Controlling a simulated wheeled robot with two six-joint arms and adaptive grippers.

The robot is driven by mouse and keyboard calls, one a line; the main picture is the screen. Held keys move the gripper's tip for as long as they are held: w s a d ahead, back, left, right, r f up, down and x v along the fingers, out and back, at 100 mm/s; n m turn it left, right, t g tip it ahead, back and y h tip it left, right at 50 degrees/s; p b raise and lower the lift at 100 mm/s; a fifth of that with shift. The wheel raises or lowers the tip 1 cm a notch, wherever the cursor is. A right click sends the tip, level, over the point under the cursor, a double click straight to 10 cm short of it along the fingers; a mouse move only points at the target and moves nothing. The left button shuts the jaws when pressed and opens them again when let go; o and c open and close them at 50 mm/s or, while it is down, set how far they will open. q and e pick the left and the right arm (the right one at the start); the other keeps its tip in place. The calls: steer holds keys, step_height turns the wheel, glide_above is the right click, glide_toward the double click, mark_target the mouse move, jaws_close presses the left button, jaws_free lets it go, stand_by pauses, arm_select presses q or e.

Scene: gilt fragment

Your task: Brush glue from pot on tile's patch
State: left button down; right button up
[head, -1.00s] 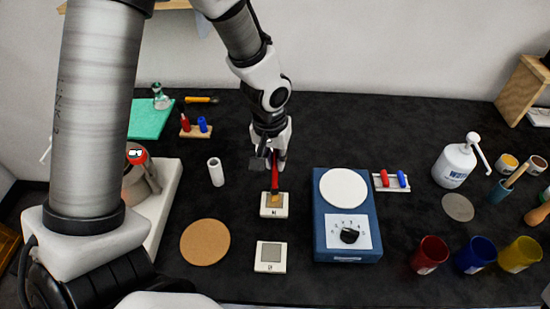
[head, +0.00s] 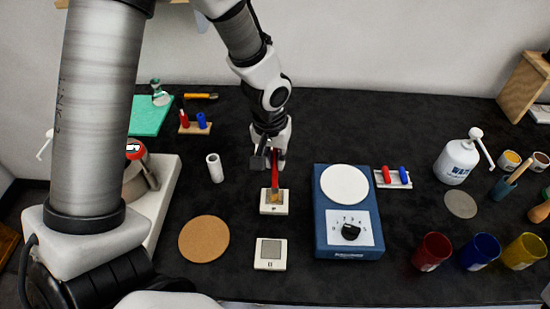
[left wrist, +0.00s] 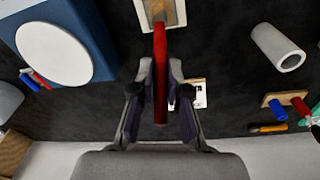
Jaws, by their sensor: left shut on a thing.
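My left gripper (head: 270,160) is shut on a red-handled brush (head: 275,177), and the red handle also shows between the fingers in the left wrist view (left wrist: 160,70). The brush points down, with its tan bristle end over the grey patch of the farther white tile (head: 265,210). I cannot tell whether the bristles touch the patch, which they partly cover. This tile shows at the top of the left wrist view (left wrist: 176,18). A second tile (head: 270,266) with a bare grey patch lies nearer. A red-topped pot (head: 138,172) stands at left, partly behind my arm. My right gripper is out of view.
A blue device (head: 327,242) with a white round plate stands right of the tiles. A cork disc (head: 204,240) lies left, and a white tube (head: 215,167) stands behind it. Red, blue and yellow cups and a white bottle (head: 458,160) stand at right.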

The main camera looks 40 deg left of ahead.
arm_select(q)
steer(key=shift+w+a, duration=0.35)
steer(key=shift+w, duration=0.2)
steer(key=shift+w+a, duration=0.35)
steer(key=shift+w, duration=0.2)
steer(key=shift+s+d, duration=0.4)
steer(key=shift+s, duration=0.25)
steer(key=shift+s+d, duration=0.4)
steer(key=shift+s, duration=0.2)
steer(key=shift+w+a, duration=0.4)
steer(key=shift+w, duration=0.25)
steer(key=shift+w+a, duration=0.4)
steer(key=shift+w, duration=0.2)
steer(key=shift+s+d, duration=0.4)
steer(key=shift+s, duration=0.2)
steer(key=shift+s+d, duration=0.35)
steer(key=shift+s, duration=0.25)
steer(key=shift+w+a+f, duration=0.1)
steer(key=shift+w+a, duration=0.25)
steer(key=shift+w, duration=0.25)
steer(key=shift+w+a, duration=0.35)
steer(key=shift+w, duration=0.2)
steer(key=shift+s+d, duration=0.4)
steer(key=shift+s, duration=0.2)
steer(key=shift+s+d, duration=0.35)
steer(key=shift+s, duration=0.25)
